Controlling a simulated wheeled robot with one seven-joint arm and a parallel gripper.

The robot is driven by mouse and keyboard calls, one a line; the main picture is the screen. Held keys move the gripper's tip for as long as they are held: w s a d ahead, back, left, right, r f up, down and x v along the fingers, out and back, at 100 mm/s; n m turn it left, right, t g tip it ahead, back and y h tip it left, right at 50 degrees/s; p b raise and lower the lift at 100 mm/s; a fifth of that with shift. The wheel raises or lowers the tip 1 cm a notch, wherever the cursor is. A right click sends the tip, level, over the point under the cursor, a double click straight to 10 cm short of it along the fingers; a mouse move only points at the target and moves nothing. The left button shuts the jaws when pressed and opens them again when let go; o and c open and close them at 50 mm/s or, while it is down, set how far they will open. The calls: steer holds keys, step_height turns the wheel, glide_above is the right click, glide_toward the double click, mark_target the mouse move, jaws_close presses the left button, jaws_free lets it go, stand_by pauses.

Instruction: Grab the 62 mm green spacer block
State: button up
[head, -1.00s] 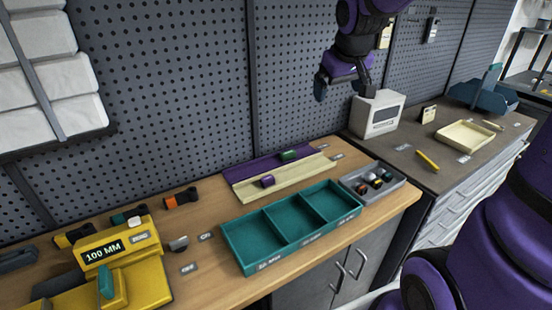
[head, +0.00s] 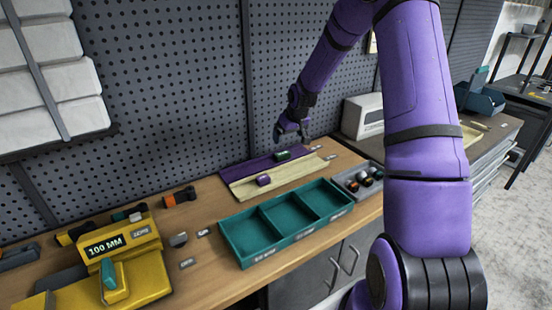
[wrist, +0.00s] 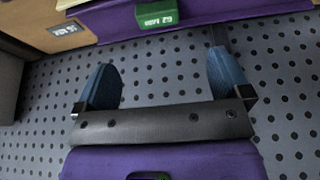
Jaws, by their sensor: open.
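The green block (head: 282,155) lies on the purple tray (head: 240,170) at the back of the bench. In the wrist view the green block (wrist: 157,14) is at the top edge, partly cut off, with a pale label on its face. My gripper (head: 291,139) is open and empty, above and slightly right of the green block in the head view. In the wrist view its two blue fingers (wrist: 163,68) are spread apart, and the block shows beyond them, between their lines. No contact with the block shows.
A purple block (head: 264,180) sits on the cream tray (head: 295,172) in front. A teal three-compartment bin (head: 243,262), a grey tray of small parts (head: 345,185) and a yellow 100 MM gauge (head: 140,275) share the bench. A pegboard (head: 170,90) rises close behind.

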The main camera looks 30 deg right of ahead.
mark_target(283, 153)
steer(key=x, duration=0.4)
steer(key=shift+w+f, duration=0.15)
steer(key=shift+f, duration=0.1)
steer(key=shift+d+x, duration=0.2)
steer(key=shift+x, duration=3.05)
steer(key=c, duration=1.1)
steer(key=shift+o, duration=0.2)
steer(key=shift+r, duration=0.1)
